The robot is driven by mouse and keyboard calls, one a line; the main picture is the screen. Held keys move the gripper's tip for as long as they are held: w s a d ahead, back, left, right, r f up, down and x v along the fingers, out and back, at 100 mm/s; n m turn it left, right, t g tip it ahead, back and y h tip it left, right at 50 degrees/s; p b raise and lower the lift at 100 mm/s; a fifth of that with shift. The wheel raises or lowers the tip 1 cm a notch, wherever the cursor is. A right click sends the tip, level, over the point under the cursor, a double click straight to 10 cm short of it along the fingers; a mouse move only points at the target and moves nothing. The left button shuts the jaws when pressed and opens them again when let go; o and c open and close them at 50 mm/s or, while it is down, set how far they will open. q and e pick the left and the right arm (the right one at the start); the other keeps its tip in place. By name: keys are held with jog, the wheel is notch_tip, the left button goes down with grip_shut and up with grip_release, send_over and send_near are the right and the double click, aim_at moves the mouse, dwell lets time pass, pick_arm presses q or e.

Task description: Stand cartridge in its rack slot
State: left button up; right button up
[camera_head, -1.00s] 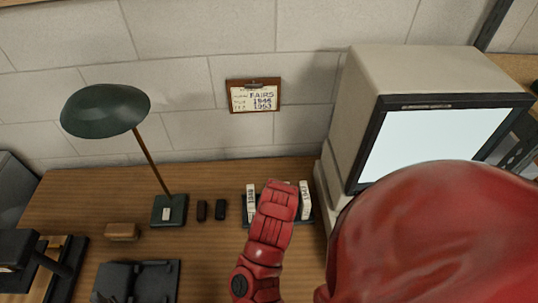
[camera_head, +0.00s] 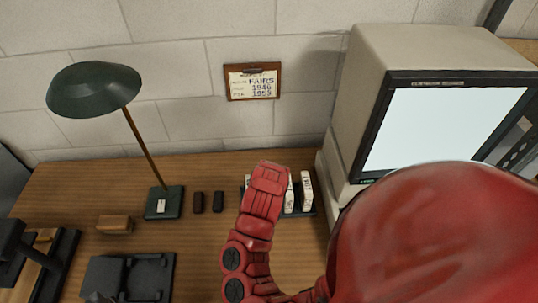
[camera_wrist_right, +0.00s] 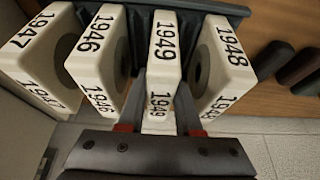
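The rack (camera_head: 312,210) stands on the desk beside the monitor. White cartridges stand in it; in the right wrist view they read 1947 (camera_wrist_right: 40,45), 1946 (camera_wrist_right: 98,60), 1949 (camera_wrist_right: 165,60) and 1948 (camera_wrist_right: 222,65). The dark rack edge (camera_wrist_right: 195,5) shows above them. My right gripper (camera_wrist_right: 162,100) has one finger on each side of cartridge 1949, close against it. Cartridge 1949 is in line with its neighbours; its lower end is hidden. In the head view my red right arm covers the left part of the rack.
The monitor (camera_head: 440,125) stands close right of the rack. Two small dark blocks (camera_head: 198,202) and (camera_head: 218,202), then a green lamp (camera_head: 165,202), stand left of it. A brown block (camera_head: 115,224) and dark tray (camera_head: 128,275) lie further left. A clipboard (camera_head: 252,82) hangs on the wall.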

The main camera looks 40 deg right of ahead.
jog(key=o, duration=0.4)
